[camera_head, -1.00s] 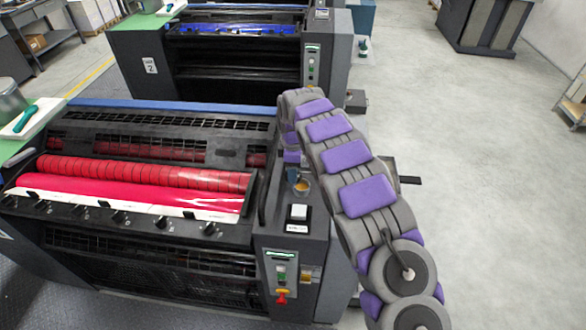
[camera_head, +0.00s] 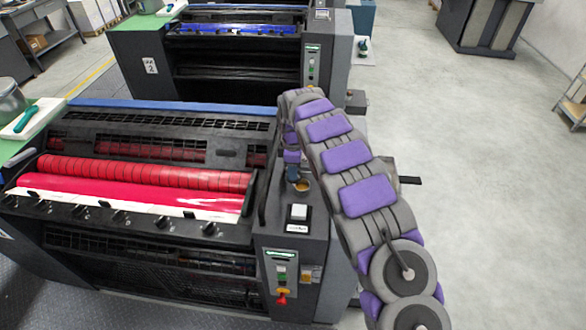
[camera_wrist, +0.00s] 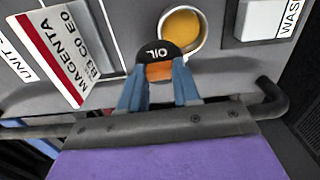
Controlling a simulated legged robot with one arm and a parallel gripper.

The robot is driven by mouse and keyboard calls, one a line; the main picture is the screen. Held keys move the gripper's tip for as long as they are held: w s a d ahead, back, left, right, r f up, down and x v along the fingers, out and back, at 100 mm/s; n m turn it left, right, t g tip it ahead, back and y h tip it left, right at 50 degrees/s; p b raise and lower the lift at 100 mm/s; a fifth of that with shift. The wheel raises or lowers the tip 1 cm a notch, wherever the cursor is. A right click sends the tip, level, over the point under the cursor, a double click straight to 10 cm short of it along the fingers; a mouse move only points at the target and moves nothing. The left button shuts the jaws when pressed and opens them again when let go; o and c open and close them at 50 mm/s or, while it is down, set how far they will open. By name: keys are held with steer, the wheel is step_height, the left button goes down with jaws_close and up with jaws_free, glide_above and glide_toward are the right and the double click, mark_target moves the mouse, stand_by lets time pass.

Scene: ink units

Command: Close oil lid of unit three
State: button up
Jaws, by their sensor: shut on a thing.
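The oil lid (camera_wrist: 158,52) is a dark rounded flap marked "OIL" in the wrist view. It stands open at the near edge of a round port (camera_wrist: 182,27) with amber oil showing inside. My gripper (camera_wrist: 160,72) has its two blue fingers shut on the lid, with an orange patch showing between them. In the head view my gripper (camera_head: 293,175) reaches down at the port (camera_head: 302,185) on top of the red-ink unit (camera_head: 283,240). The lid itself is too small to make out there.
In the wrist view, a "MAGENTA" label (camera_wrist: 70,45) lies left of the port and a "WASH" box (camera_wrist: 265,18) right. A dark bar (camera_wrist: 270,98) runs close to my gripper. A blue-ink unit (camera_head: 235,40) stands behind. The floor at right (camera_head: 490,190) is clear.

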steer(key=m, duration=0.2)
steer(key=d+m+p, duration=0.1)
steer(key=m, duration=0.1)
steer(key=shift+d+r+m, duration=0.1)
steer(key=shift+r+m, duration=0.05)
steer(key=shift+m, duration=0.15)
steer(key=m, duration=0.3)
steer(key=d+m, duration=0.1)
steer(key=shift+s+m+p, duration=0.3)
steer(key=m, duration=0.3)
steer(key=s+m, duration=0.1)
steer(key=shift+d, duration=0.3)
steer(key=shift+s+d+m, duration=0.1)
steer(key=shift+s+m, duration=0.25)
steer(key=shift+m, duration=0.95)
steer(key=shift+s+m, duration=0.3)
steer(key=shift+m, duration=1)
steer(key=o, duration=1.1)
steer(key=shift+c, duration=0.2)
